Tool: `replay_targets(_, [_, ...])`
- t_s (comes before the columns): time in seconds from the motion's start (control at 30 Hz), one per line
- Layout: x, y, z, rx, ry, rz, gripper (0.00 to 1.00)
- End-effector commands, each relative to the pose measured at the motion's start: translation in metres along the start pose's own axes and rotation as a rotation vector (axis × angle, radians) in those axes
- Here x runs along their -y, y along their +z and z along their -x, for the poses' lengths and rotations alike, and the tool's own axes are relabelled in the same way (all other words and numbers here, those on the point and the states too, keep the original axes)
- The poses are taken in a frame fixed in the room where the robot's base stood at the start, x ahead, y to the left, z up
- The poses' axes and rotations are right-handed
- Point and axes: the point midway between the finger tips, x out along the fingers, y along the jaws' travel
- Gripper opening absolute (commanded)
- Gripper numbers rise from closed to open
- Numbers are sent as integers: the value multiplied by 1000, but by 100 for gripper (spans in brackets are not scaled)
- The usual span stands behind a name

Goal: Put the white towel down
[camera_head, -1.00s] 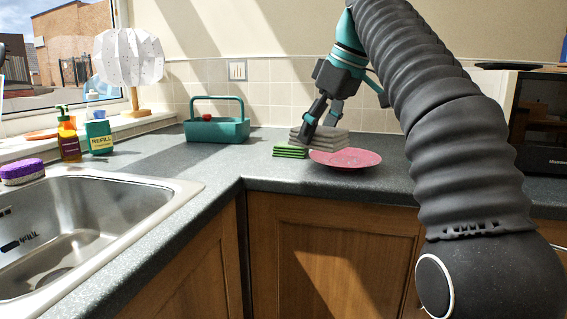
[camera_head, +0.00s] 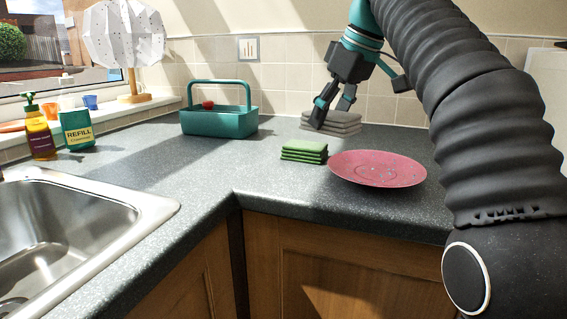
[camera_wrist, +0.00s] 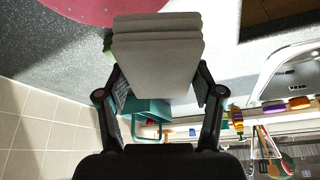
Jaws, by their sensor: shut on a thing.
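The white towel (camera_head: 345,124) looks pale grey in the shade. It is a thick, flat fold of several layers near the back wall tiles. My gripper (camera_head: 330,112) is shut on it, with the dark fingers pointing down at its left part. In the wrist view the towel (camera_wrist: 157,60) fills the space between the two fingers and sticks out beyond them. The towel looks level. I cannot tell whether its underside touches the counter (camera_head: 225,168).
A red plate (camera_head: 378,170) and a folded green cloth (camera_head: 304,152) lie in front of the towel. A teal caddy (camera_head: 218,122) stands to the left. Bottles (camera_head: 39,134) and the sink (camera_head: 75,225) are further left. Counter between caddy and sink is clear.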

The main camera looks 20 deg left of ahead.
Motion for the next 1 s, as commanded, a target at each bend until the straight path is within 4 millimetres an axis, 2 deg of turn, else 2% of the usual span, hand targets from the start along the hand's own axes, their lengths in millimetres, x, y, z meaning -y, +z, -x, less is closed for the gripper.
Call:
replay_targets(0.23, [34,-21,-44,2,-3,3,39])
replay_targets(0.4, [53,-34,-67,1,-2,4,39])
replay_targets(0.6, [61,-38,-78,1,-1,2,39])
replay_targets(0.83, [61,-26,-106,1,-2,2,39])
replay_targets(1.0, [61,-23,-112,-1,-1,3,39])
